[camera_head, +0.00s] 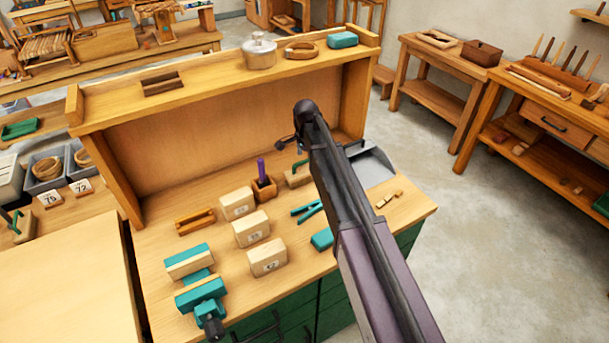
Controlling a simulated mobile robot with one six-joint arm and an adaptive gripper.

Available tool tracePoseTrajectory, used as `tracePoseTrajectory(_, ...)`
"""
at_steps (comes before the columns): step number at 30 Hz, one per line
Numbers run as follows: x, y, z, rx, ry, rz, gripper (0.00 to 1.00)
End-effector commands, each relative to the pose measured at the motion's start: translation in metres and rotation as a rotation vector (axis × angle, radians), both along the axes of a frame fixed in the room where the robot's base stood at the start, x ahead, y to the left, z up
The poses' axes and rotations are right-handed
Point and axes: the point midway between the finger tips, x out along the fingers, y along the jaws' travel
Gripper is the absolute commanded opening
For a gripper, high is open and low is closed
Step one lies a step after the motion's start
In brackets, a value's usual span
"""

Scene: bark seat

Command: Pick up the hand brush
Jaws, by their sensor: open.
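I cannot pick out the hand brush for certain. A low brown wooden piece with a raised top (195,221) lies at the left of the workbench top, but I cannot tell whether it is a brush. My arm crosses the right of the bench and hides part of it. My gripper (291,146) is small and dark at the arm's far end, seen in front of the bench's back panel. It is open, and nothing shows between its fingers. A grey metal tray or dustpan (374,168) lies right of my arm, partly hidden by it.
Several pale numbered blocks (252,229), a teal vise (200,292), a wooden cup with a purple tool (264,187) and a teal clamp (306,212) crowd the bench. The raised back shelf (215,82) holds a metal pot (259,53). Open floor (480,240) lies right.

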Motion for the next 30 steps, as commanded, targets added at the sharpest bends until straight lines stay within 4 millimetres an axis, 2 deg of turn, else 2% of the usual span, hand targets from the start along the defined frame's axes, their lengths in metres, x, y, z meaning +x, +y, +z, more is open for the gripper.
tracePoseTrajectory(10,0.0,0.0,-0.006,0.0,0.0,0.0,1.0)
tracePoseTrajectory(30,0.001,0.0,-0.051,0.0,0.0,0.0,1.0)
